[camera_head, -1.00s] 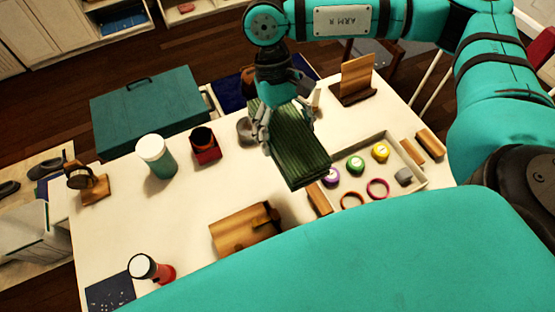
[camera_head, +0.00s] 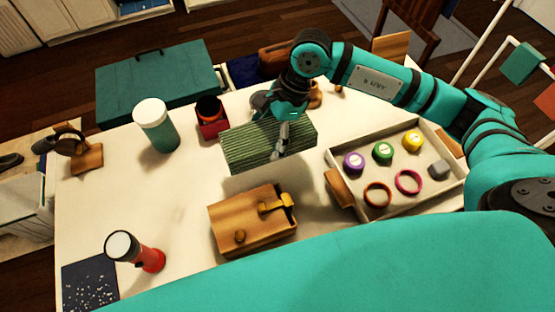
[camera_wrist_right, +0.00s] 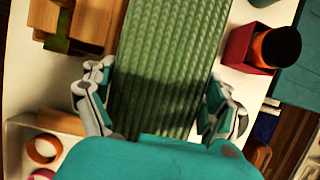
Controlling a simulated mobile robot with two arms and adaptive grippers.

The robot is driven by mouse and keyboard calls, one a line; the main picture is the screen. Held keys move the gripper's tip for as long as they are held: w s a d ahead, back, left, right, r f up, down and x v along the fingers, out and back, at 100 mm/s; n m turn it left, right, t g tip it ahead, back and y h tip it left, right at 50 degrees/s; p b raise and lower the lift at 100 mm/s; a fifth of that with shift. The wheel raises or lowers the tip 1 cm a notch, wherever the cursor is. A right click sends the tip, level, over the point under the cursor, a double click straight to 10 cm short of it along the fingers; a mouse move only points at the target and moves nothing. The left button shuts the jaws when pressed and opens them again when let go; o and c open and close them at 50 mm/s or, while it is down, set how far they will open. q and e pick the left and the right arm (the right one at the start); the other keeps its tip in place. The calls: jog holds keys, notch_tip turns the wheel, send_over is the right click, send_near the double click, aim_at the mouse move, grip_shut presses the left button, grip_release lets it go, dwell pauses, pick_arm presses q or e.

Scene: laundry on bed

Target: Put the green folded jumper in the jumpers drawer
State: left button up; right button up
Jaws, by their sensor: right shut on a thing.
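The green folded jumper (camera_head: 248,148) is a ribbed, flat bundle held above the white table. It also fills the middle of the right wrist view (camera_wrist_right: 170,50). My right gripper (camera_head: 284,138) is shut on it, with one finger on each side in the right wrist view (camera_wrist_right: 160,103). The jumper's far edge is partly covered by the gripper. My left gripper is not in view. I cannot make out which drawer is the jumpers drawer.
The white table (camera_head: 110,200) holds a teal jar (camera_head: 158,130), a red box (camera_head: 212,128), a wooden box (camera_head: 250,220), a red torch (camera_head: 150,260) and a shallow tray (camera_head: 335,155) with small items. A teal chest (camera_head: 155,85) stands behind. White cabinets (camera_head: 90,12) are at the upper left.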

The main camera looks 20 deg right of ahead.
notch_tip(320, 180, down, 10)
jog(key=shift+r+p, duration=0.15)
jog(key=shift+p, duration=0.2)
jog(key=o, duration=1.2)
jog(key=shift+r, duration=0.1)
